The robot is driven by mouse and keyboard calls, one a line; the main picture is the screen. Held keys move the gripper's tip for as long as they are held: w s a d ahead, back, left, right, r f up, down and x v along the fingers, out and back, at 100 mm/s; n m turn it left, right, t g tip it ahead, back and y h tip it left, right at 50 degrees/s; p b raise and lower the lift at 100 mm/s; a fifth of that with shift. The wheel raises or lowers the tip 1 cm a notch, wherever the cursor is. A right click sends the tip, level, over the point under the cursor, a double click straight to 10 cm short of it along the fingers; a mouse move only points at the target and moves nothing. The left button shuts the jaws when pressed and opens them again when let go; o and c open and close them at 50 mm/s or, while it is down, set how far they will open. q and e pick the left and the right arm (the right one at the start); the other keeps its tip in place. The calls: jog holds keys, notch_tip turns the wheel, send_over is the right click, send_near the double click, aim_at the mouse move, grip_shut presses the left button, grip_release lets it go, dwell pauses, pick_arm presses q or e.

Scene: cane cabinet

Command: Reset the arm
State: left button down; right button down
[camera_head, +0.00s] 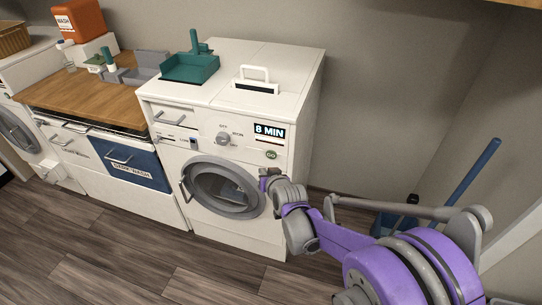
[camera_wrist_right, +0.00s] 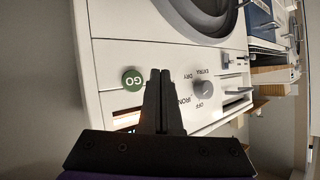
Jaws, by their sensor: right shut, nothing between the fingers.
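My right arm comes in from the lower right in the head view. Its gripper (camera_head: 268,174) is in front of the white machine (camera_head: 288,112), just below the green GO button (camera_head: 271,155) and right of the round door. In the right wrist view the gripper's dark fingers (camera_wrist_right: 160,74) are together with nothing between them. There they are beside the GO button (camera_wrist_right: 133,79); I cannot tell whether they touch the machine. The display (camera_head: 269,131) reads 8 MIN. The round door (camera_head: 224,187) looks closed. My left gripper is not in view.
A wooden counter (camera_head: 85,98) with a blue-fronted drawer (camera_head: 130,163) stands left of the machine. A green tray (camera_head: 190,68) and a white handled item (camera_head: 254,80) are on top. A blue-handled tool (camera_head: 472,175) leans at right. Floor at front left is clear.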

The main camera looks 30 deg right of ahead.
dwell(0.7)
jog(key=s+a+r+n+g+y+p, duration=0.1)
jog(key=s+a, duration=0.3)
jog(key=s, duration=0.5)
jog(key=s+a+r+n+g+p, duration=0.2)
jog(key=s+a, duration=0.3)
jog(key=s, duration=0.4)
jog(key=s+a+r+n+g+y+p, duration=0.1)
jog(key=s+a+n+g+p, duration=0.1)
jog(key=s, duration=0.7)
jog(key=a+g+p, duration=0.1)
jog(key=a, duration=0.1)
jog(key=shift+a+r+g+y, duration=0.2)
jog(key=shift+a+g+y, duration=0.1)
jog(key=shift+a+g, duration=0.1)
